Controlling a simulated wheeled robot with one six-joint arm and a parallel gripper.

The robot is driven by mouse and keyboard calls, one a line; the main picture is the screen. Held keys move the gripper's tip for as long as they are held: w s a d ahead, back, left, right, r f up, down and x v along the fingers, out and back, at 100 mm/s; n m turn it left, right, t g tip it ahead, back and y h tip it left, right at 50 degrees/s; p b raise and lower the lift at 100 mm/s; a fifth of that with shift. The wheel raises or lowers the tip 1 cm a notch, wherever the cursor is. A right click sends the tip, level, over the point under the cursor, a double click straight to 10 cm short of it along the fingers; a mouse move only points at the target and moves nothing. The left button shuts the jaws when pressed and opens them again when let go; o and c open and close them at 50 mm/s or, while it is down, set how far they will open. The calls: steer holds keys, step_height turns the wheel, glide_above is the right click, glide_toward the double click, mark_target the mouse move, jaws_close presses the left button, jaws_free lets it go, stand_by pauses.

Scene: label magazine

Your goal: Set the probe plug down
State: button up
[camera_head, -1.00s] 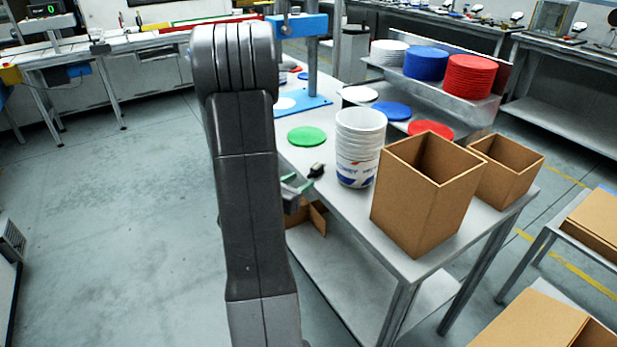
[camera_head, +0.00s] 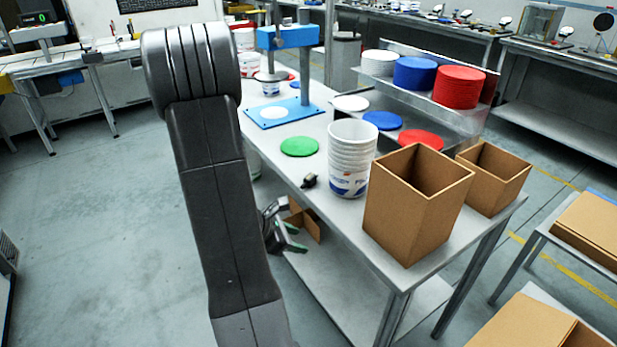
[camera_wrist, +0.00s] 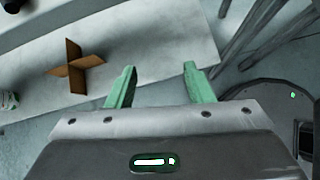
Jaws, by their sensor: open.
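The probe plug appears to be the small dark piece (camera_head: 309,181) on the tabletop near its left edge, just left of the stack of white tubs (camera_head: 352,158). It is too small to make out in detail. My gripper (camera_head: 295,238) is below and left of it, apart from it, beside the table's side. In the wrist view my gripper (camera_wrist: 159,68) has its two green fingers wide apart with nothing between them. A small dark thing (camera_wrist: 12,5) is at the upper left corner there; I cannot tell whether it is the plug.
A green disc (camera_head: 300,146) and a blue press stand (camera_head: 288,110) are behind the plug. A tall cardboard box (camera_head: 415,205) stands to the right. A cardboard divider (camera_wrist: 76,67) is on the lower shelf (camera_wrist: 180,35). Open floor is at left.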

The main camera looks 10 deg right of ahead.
steer(key=a+f+m+y+p, duration=0.3)
steer(key=a+m+y, duration=0.4)
steer(key=a, duration=0.1)
steer(key=w+a+r+m+t+y+p, duration=0.2)
steer(key=w+a+r+m+t+p, duration=0.1)
steer(key=w+r+m+t, duration=0.5)
steer(key=m+g+h+p, duration=0.1)
steer(key=m+h+p, duration=0.2)
steer(key=m+h, duration=0.9)
glide_toward(306, 179)
steer(key=w+d, duration=0.1)
steer(key=w+d+m+y, duration=0.1)
steer(key=w+d, duration=0.1)
steer(key=w+d+f+y, duration=0.1)
steer(key=d, duration=0.1)
steer(key=shift+w+d+m, duration=0.1)
steer(key=shift+w+m, duration=0.2)
steer(key=shift+m, duration=0.1)
steer(key=shift+s+d+f+p+x, duration=0.1)
steer(key=shift+p+x, duration=0.15)
steer(key=shift+x, duration=0.6)
steer(key=shift+s+d+f+p+x, duration=0.1)
steer(key=shift+s+p+x, duration=0.1)
steer(key=shift+x, duration=0.7)
steer(key=shift+s+f+p+x, duration=0.1)
steer(key=shift+p+x, duration=0.15)
steer(key=shift+x, duration=0.6)
steer(key=shift+r, duration=0.1)
jaws_close()
